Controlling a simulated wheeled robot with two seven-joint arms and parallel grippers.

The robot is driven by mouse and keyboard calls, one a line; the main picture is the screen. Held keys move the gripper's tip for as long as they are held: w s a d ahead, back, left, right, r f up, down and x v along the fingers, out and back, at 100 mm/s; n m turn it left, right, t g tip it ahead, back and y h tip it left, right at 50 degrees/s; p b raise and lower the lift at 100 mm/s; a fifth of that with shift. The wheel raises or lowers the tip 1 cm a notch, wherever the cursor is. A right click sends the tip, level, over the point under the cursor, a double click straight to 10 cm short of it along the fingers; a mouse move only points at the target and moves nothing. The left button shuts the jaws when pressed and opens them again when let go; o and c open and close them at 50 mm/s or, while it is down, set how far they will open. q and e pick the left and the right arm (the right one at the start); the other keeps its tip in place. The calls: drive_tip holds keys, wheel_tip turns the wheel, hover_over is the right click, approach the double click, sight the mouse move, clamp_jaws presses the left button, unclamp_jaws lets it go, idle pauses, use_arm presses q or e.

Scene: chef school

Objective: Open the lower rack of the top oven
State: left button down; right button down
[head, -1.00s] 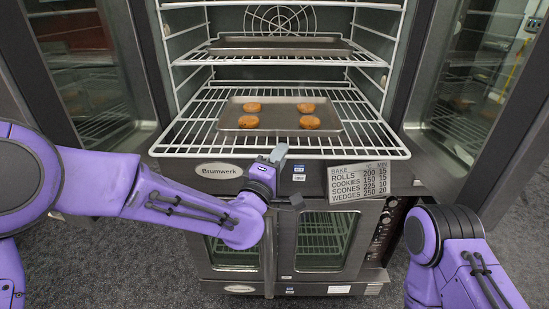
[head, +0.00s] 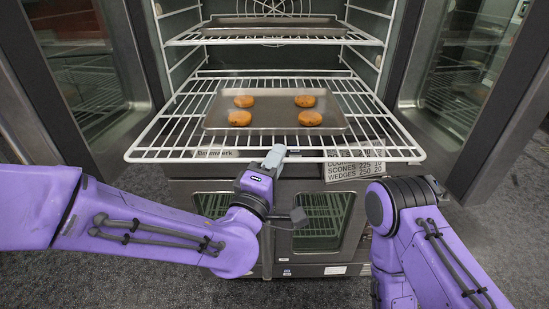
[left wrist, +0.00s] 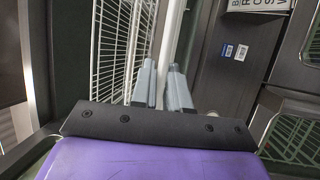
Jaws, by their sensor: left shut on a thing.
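The top oven stands open, with its dark side wall (head: 165,45) showing. Its lower rack (head: 385,155), a white wire grid, juts out past the oven front. A metal tray with several round brown cookies rides on it. My left gripper (head: 273,157) is at the middle of the rack's front bar, shut on it. In the left wrist view, the grey fingers (left wrist: 161,84) sit on both sides of the white bar (left wrist: 171,42). The rack grid (left wrist: 110,40) shows to the left there. My right arm is at the lower right; its gripper is out of view.
The upper rack (head: 195,38) holds another tray and stays inside the oven. Glass doors stand open left (head: 85,90) and right (head: 460,85). A lower oven with closed windowed doors (head: 322,215) is beneath. A bake-times sign (head: 352,172) is partly covered by the rack.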

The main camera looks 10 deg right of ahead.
use_arm(q)
drive_tip(key=c, duration=1.2)
unclamp_jaws()
drive_tip(key=shift+s+a+f, duration=0.1)
drive_tip(key=shift+s+f, duration=0.05)
drive_tip(key=shift+s, duration=0.05)
drive_tip(key=b+v, duration=0.4)
drive_tip(key=v, duration=0.6)
